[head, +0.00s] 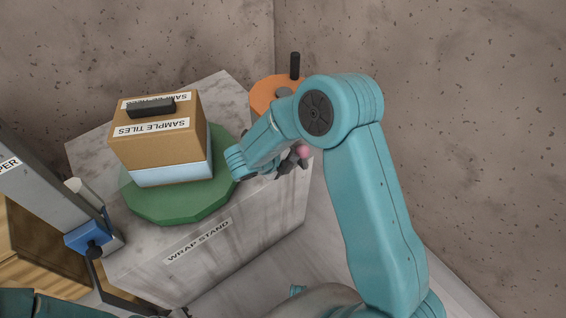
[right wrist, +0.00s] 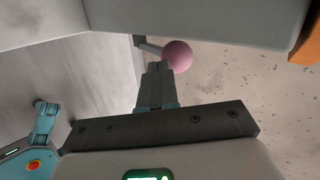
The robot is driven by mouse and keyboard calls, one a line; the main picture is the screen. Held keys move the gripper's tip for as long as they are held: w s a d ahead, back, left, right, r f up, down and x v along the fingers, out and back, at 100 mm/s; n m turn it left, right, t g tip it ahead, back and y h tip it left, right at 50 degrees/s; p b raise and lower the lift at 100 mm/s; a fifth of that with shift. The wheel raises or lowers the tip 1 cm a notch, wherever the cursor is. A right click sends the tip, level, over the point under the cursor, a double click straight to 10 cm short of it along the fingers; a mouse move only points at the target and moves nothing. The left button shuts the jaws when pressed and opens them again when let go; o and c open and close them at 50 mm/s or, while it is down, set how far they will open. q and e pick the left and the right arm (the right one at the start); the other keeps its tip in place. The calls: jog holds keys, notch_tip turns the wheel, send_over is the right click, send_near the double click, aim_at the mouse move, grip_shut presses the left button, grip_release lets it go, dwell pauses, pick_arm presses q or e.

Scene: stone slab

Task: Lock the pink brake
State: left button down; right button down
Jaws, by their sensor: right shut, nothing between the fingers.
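The pink brake knob (head: 303,151) is a small ball at the right side of the stone-topped wrap stand, partly hidden by my right arm and gripper. In the right wrist view the pink ball (right wrist: 178,56) sits on the end of a short grey lever (right wrist: 150,46). My right gripper (head: 292,166) is beside the knob. Its dark fingers (right wrist: 158,72) are shut and empty, with the tips at the ball's lower left edge; I cannot tell whether they touch it. My left gripper is not in view.
A green turntable (head: 150,209) on the wrap stand (head: 255,232) carries a brown sample tiles box (head: 158,142) with a pale blue lower band. An orange disc (head: 265,92) with a black upright handle (head: 295,65) is behind my right arm. A grey post with a blue block (head: 89,236) stands left.

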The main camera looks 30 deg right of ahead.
aim_at(307, 149)
jog(key=shift+d+r, duration=0.1)
dwell(0.3)
jog(key=d+y+p, duration=0.1)
jog(key=p, duration=0.2)
jog(key=d+r+y+p, duration=0.1)
jog(key=d+y+p, duration=0.1)
jog(key=p, duration=0.1)
jog(key=d+r+y+p, duration=0.1)
jog(key=d+p, duration=0.1)
jog(key=p, duration=0.1)
jog(key=shift+w+r+g+y+p, duration=0.2)
jog(key=shift+g+y+p, duration=0.1)
jog(key=shift+p, duration=0.1)
jog(key=shift+d+f, duration=0.1)
jog(key=shift+d, duration=0.2)
jog(key=shift+w+d+f+p, duration=0.1)
jog(key=shift+d+p, duration=0.15)
jog(key=shift+d, duration=0.45)
jog(key=shift+w+d+f+p, duration=0.1)
jog(key=shift+d+p, duration=0.15)
jog(key=shift+d, duration=0.45)
